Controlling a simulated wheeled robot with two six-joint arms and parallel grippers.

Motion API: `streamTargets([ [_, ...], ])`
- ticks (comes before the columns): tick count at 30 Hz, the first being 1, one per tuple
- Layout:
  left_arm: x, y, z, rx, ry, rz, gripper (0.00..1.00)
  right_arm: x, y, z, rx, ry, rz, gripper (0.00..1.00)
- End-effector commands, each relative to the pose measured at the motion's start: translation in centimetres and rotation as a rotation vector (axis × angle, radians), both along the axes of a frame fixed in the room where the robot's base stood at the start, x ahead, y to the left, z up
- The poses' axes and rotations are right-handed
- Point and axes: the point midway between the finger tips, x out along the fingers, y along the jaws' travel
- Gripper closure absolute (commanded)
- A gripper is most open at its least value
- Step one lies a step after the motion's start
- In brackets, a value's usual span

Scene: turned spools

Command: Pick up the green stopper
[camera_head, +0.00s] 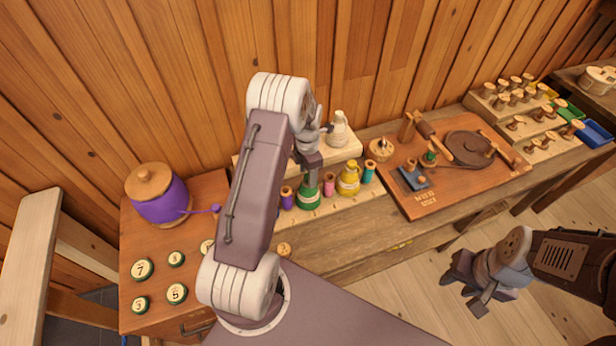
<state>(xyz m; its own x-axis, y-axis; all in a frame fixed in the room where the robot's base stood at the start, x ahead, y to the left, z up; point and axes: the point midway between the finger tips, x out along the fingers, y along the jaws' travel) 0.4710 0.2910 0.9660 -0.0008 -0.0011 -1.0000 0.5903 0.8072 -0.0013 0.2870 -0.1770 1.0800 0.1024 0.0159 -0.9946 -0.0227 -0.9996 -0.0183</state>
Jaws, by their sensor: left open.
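A green bottle-shaped piece (308,196) stands in the row on the low pale wooden stand (331,207). Its upper end narrows to a greenish top directly beneath my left gripper (309,163). A separate green stopper cannot be made out clearly, as the jaws and arm cover that spot. My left gripper is open and points down at the top of the green piece; whether it touches cannot be told. My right gripper (468,287) hangs over the floor at the lower right, its fingers apart and empty.
Purple, pink and teal spools and a yellow bottle (348,178) stand close beside the green piece. A white bottle (338,130) stands behind. A purple pot (160,195) and numbered green discs are left. A wooden board (455,200) with tools lies right.

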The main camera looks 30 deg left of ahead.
Motion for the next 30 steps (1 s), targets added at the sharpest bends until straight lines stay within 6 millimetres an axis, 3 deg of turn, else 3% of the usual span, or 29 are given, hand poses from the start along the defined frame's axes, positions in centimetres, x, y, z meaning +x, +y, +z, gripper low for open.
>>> streamTargets([
  [2,0.0,0.0,0.0,0.000,0.000,0.000,0.49,0.0,0.0,0.0,0.000,0.000,0.000,0.64],
  [6,0.0,0.0,0.0,0.000,0.000,0.000,0.88,0.0,0.0,0.0,0.000,0.000,0.000,0.64],
  [8,0.0,0.0,0.0,0.000,0.000,0.000,1.00,0.0,0.0,0.0,0.000,0.000,0.000,0.64],
  [20,0.0,0.0,0.4,0.000,-0.001,0.000,1.00,0.0,0.0,-0.2,0.000,0.000,0.000,0.64],
  [27,0.2,0.0,3.8,0.002,-0.006,0.000,1.00,0.0,0.0,-1.3,0.000,0.000,0.000,0.64],
  [30,0.8,-2.0,5.1,0.001,-0.004,-0.006,1.00,0.0,0.0,-1.8,0.000,0.000,0.000,0.64],
])
